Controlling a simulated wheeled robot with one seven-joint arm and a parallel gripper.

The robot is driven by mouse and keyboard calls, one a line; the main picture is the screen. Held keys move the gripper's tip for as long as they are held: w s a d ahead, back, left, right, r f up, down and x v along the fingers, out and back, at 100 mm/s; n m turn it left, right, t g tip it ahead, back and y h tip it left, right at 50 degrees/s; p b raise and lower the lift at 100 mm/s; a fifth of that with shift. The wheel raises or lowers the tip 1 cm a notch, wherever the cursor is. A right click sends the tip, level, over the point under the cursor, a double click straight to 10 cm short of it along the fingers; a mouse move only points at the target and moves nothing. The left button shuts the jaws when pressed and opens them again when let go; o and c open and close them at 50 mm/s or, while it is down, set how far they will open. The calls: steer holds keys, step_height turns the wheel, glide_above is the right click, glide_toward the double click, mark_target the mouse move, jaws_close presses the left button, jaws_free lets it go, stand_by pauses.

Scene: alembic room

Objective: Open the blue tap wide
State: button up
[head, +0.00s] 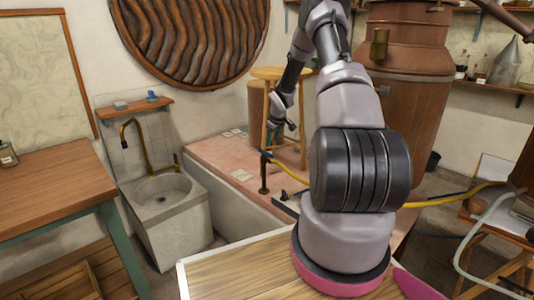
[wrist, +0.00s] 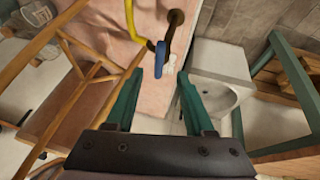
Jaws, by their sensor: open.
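The blue tap lever (wrist: 160,60) shows in the wrist view, beside a dark standpipe (wrist: 176,18) and a small white part (wrist: 169,64). My gripper (wrist: 160,74) is open and empty, and the lever appears between its two teal fingertips in the picture. I cannot tell whether either finger touches it. In the head view my gripper (head: 279,127) hangs above the pink-topped ledge, near the dark standpipe (head: 263,176).
A yellow hose (head: 288,171) leads from the standpipe and passes behind my arm. A wooden stool (head: 268,73) stands close by on the pink ledge (head: 222,158). A stone sink (head: 164,192) with a brass faucet is at left. A wooden table (head: 55,186) is farther left.

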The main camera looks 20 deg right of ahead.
mark_target(270, 155)
steer(key=x, duration=0.9)
steer(key=shift+f, duration=0.1)
steer(key=shift+c, duration=0.3)
jaws_close()
